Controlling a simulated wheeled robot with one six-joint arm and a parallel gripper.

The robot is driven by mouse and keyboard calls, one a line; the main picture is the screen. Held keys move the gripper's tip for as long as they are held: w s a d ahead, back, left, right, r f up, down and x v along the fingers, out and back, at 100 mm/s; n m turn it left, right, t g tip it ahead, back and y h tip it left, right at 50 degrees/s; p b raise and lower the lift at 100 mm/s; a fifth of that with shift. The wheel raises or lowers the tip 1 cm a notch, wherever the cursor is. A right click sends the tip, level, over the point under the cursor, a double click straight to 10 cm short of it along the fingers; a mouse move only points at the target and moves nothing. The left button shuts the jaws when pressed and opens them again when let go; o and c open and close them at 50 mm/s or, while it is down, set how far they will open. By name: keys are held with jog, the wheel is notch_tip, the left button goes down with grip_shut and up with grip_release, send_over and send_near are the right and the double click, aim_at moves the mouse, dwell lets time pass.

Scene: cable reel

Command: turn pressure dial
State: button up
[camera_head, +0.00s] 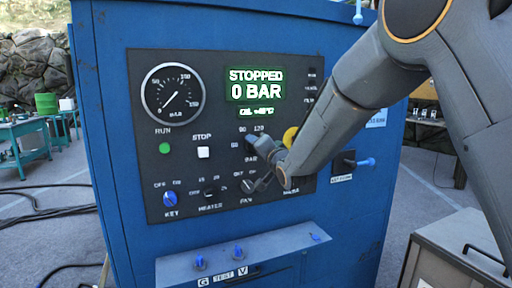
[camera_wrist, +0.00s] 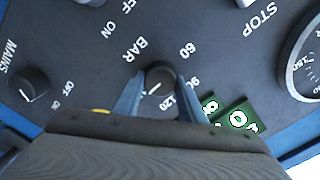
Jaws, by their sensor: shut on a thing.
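The pressure dial is a small dark round knob labelled BAR, with 60, 90 and 120 around it. In the wrist view the dial (camera_wrist: 159,78) sits between the two blue fingers of my gripper (camera_wrist: 157,86), which is shut on it. A white mark on its face lies toward the lower left there; I cannot tell its exact setting. In the head view my gripper (camera_head: 257,148) reaches the panel at this dial, and my arm and fingers hide most of the knob. The display (camera_head: 255,84) reads STOPPED, 0 BAR.
The black panel (camera_head: 140,130) also holds a round gauge (camera_head: 173,94), a green RUN button (camera_head: 165,148), a white STOP button (camera_head: 203,152), a blue key switch (camera_head: 170,199) and a heater knob (camera_head: 210,192). In the wrist view the MAINS knob (camera_wrist: 28,85) is at left.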

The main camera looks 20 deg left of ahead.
jog(key=o, duration=1)
jog(key=shift+o, duration=0.2)
jog(key=b+v, duration=0.1)
jog(key=v, duration=0.6)
jog(key=shift+s+d+b, duration=0.25)
jog(key=shift+s+b, duration=0.1)
jog(key=shift+b, duration=0.05)
